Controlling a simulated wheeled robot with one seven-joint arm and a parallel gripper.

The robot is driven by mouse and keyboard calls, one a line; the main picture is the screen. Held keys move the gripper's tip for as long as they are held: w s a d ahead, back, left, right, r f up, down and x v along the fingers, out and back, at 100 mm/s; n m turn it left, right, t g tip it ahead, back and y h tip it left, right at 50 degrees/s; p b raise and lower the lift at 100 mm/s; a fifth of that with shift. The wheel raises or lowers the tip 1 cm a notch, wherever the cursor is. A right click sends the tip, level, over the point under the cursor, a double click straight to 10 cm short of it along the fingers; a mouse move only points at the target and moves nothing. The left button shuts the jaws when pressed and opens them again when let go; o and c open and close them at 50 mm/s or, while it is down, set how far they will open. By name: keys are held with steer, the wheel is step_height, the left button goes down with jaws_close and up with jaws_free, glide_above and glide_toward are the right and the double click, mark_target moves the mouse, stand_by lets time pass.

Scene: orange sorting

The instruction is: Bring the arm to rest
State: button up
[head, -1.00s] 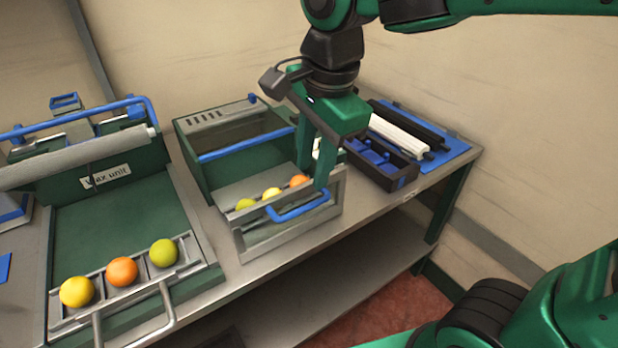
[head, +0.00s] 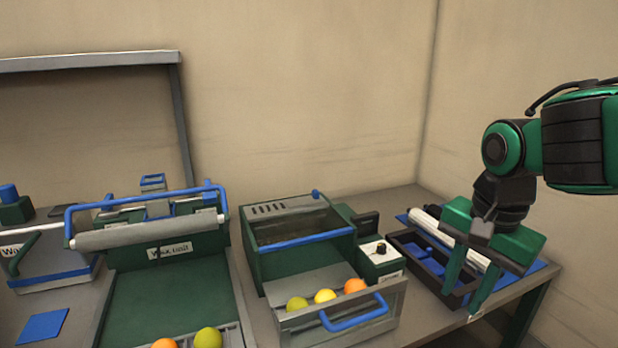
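My gripper (head: 461,296) hangs at the right end of the bench, fingers pointing down and spread apart with nothing between them. It is in front of the dark tray (head: 432,268) with blue dividers and hides part of it. My arm reaches in from the right edge of the head view. The green box (head: 303,262) has its grey drawer (head: 383,303) pulled out at the front, with a blue handle. A green-yellow fruit (head: 297,304), a yellow fruit (head: 325,297) and an orange fruit (head: 355,287) lie in a row in the drawer.
The wax unit (head: 175,250) stands to the left, with an orange fruit (head: 165,343) and a green-yellow fruit (head: 208,338) at its front, cut by the frame. A small white box with a black knob (head: 380,256) sits beside the green box. A blue mat (head: 530,272) lies at the right.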

steer(key=s+d+f+n+g, duration=0.1)
steer(key=s+d+f+n, duration=0.3)
steer(key=s+d+f, duration=0.3)
steer(key=s+d, duration=0.4)
steer(key=d, duration=0.3)
steer(key=shift+s+d+n, duration=0.15)
steer(key=shift+s+n, duration=0.15)
steer(key=shift+s, duration=0.1)
steer(key=shift+f+g, duration=0.1)
steer(key=shift+g, duration=0.2)
steer(key=shift+w+f, duration=0.25)
steer(key=shift+w, duration=0.4)
steer(key=shift+s, duration=0.1)
